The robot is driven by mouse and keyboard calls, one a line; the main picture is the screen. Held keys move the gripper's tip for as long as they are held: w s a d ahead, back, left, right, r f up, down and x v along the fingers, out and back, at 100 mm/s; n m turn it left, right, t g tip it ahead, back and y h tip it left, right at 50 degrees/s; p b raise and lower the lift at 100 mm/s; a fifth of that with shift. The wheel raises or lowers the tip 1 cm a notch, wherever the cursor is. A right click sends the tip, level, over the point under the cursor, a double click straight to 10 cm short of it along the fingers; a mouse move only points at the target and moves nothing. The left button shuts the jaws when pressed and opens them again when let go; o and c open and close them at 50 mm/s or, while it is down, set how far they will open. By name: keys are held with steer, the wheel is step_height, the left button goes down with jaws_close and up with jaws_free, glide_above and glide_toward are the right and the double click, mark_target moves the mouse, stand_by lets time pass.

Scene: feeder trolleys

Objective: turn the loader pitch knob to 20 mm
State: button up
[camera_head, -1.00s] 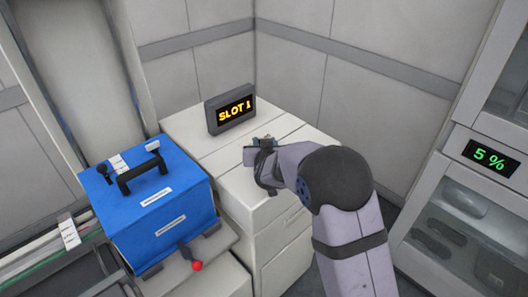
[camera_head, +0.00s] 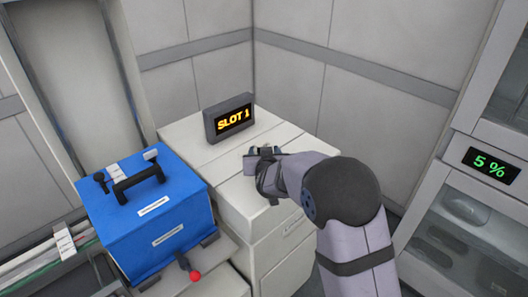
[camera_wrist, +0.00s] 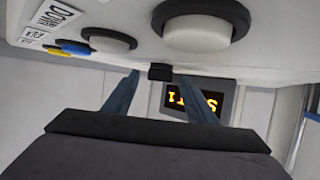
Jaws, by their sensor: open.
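I cannot tell for certain which part is the loader pitch knob, and no 20 mm mark is readable. A black knob-like part (camera_head: 100,178) stands on the top left of the blue box (camera_head: 150,238), beside a white label strip (camera_head: 117,173). My gripper (camera_head: 264,152) is open over the white cabinet, right of the blue box and apart from it. In the wrist view, its two blue-grey fingers (camera_wrist: 158,78) stand apart, with a small dark block showing between their tips. Two round white parts with black collars (camera_wrist: 200,32) (camera_wrist: 108,38) show on a pale surface beyond them.
A display reading SLOT 1 (camera_head: 231,117) stands on the white cabinet (camera_head: 180,130); it appears inverted in the wrist view (camera_wrist: 195,100). A red-tipped lever (camera_head: 194,275) projects from the blue box's front. A glass-fronted cabinet with a 5 % display (camera_head: 490,165) is at right.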

steer(key=shift+b+v, duration=0.75)
steer(key=shift+v, duration=2.7)
